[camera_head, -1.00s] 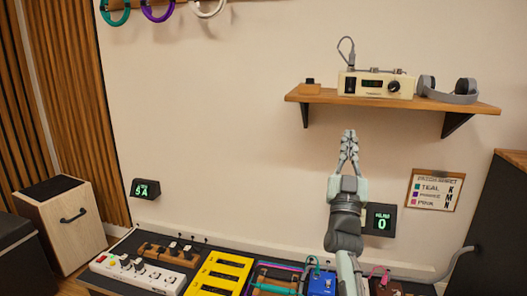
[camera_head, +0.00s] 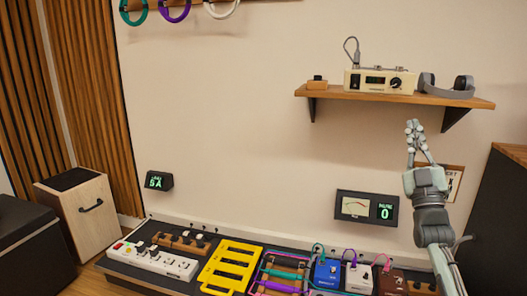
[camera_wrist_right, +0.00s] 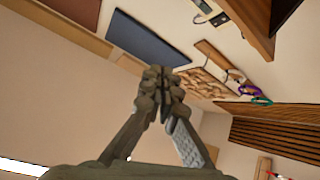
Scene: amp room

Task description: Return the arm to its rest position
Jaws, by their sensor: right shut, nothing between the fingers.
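My right gripper (camera_head: 415,135) is raised in front of the wall at the right, just below the right part of the wooden shelf in the picture. Its fingers point up and it is empty. In the right wrist view my right gripper (camera_wrist_right: 162,75) shows its fingers together with nothing between them. My right arm comes up from the lower right and covers most of a small wall card (camera_head: 453,182). My left gripper is in neither view.
The shelf (camera_head: 400,97) holds a cream amplifier (camera_head: 380,81) and headphones (camera_head: 448,88). Below are a meter display (camera_head: 366,208), a power strip (camera_head: 154,260), a yellow rack (camera_head: 230,266) and several pedals, including a blue one (camera_head: 332,273). A dark cabinet (camera_head: 500,220) stands right. The middle wall is clear.

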